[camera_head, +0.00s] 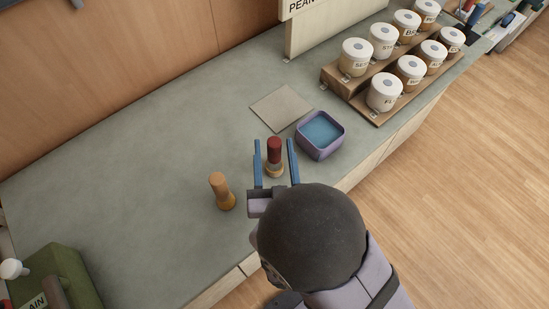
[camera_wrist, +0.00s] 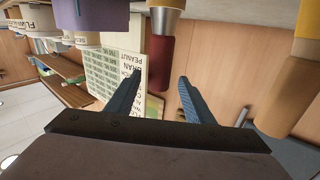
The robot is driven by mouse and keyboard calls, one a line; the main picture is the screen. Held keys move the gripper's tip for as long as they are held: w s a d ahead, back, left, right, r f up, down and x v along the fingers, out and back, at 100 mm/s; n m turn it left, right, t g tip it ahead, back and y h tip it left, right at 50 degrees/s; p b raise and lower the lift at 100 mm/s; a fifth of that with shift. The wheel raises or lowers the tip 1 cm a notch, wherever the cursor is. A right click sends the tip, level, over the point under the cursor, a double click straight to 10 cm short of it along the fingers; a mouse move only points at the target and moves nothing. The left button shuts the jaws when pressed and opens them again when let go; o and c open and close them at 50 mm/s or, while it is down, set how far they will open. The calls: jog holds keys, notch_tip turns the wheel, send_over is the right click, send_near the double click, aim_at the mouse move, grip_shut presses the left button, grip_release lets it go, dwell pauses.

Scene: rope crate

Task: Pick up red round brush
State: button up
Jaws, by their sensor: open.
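The red round brush (camera_head: 274,148) stands upright on the grey counter, its red handle up and its tan base down. My gripper (camera_head: 274,142) is open, with one blue finger on each side of the brush in the head view. In the wrist view, which is upside down, the red handle of the brush (camera_wrist: 160,62) hangs between the fingertips of my gripper (camera_wrist: 160,76). A gap shows on each side, so the fingers do not appear to grip it. My arm partly hides the counter in front.
A tan brush (camera_head: 219,188) stands to the left of my gripper. A purple square container (camera_head: 341,141) with blue inside is to the right. A flat tile (camera_head: 281,107) lies behind. Lidded jars on a wooden rack (camera_head: 336,78) stand back right.

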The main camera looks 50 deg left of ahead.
jog(key=shift+s+d+f, duration=0.3)
jog(key=shift+s+d, duration=0.1)
jog(key=shift+d, duration=0.15)
jog(key=shift+p+x, duration=0.3)
jog(key=shift+x, duration=0.5)
jog(key=shift+p+x, duration=0.85)
jog(key=shift+x, duration=2.05)
jog(key=shift+w+d+f, duration=0.1)
jog(key=shift+d+f, duration=0.05)
jog(key=shift+f, duration=0.05)
grip_shut()
